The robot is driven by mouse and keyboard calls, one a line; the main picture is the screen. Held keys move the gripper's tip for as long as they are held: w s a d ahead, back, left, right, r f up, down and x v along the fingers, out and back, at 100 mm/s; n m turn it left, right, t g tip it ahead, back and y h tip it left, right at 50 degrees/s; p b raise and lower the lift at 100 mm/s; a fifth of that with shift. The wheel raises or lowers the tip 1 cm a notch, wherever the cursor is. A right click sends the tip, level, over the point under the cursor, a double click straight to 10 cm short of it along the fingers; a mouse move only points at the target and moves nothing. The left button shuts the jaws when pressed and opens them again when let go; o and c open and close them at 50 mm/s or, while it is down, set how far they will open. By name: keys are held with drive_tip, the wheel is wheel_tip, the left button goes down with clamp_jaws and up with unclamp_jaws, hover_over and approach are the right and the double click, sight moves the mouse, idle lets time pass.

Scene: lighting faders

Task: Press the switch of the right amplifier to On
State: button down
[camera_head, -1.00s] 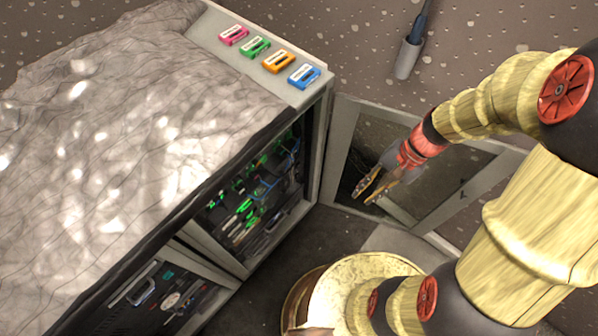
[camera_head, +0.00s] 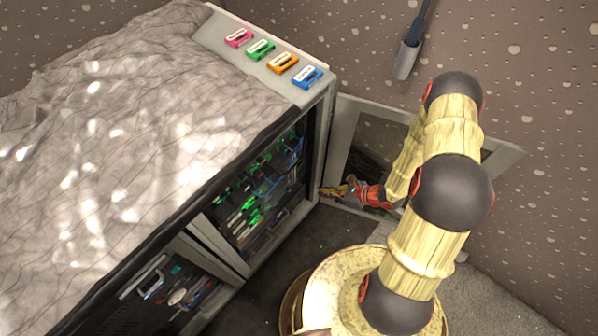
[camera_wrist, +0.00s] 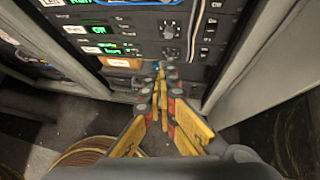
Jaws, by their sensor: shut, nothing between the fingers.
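The open right bay of the rack cabinet (camera_head: 318,148) holds a stack of dark units with green lights (camera_head: 250,200). In the wrist view the units have black front panels with small knobs (camera_wrist: 172,30) and green lit labels (camera_wrist: 92,30). I cannot tell which unit is the right amplifier, nor pick out its switch. My gripper (camera_head: 325,190) is at the right edge of the open bay, low down. In the wrist view my gripper (camera_wrist: 160,72) is shut and empty, with its yellow fingers pointing at the lower units. The fingers hide part of the panels there; contact cannot be told.
An open cabinet door (camera_head: 485,160) stands right of the bay, behind my arm. A second bay (camera_head: 165,290) lies at lower left. Cassettes (camera_head: 282,63) sit on the cabinet's top edge, beside a wrinkled grey cover (camera_head: 110,130). Dark floor (camera_head: 335,235) is free in front.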

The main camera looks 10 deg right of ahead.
sight(300, 165)
drive_tip(key=w+d+m+t+h, duration=0.2)
drive_tip(key=w+d, duration=0.2)
drive_tip(key=w, duration=0.1)
drive_tip(key=shift+f, duration=0.4)
drive_tip(key=shift+w+f, duration=0.1)
drive_tip(key=shift+w, duration=0.05)
drive_tip(key=w+a+r+b+x, duration=0.1)
drive_tip(key=b+x, duration=0.3)
drive_tip(key=x, duration=0.8)
drive_tip(key=shift+w+r, duration=0.4)
drive_tip(key=shift+a, duration=0.15)
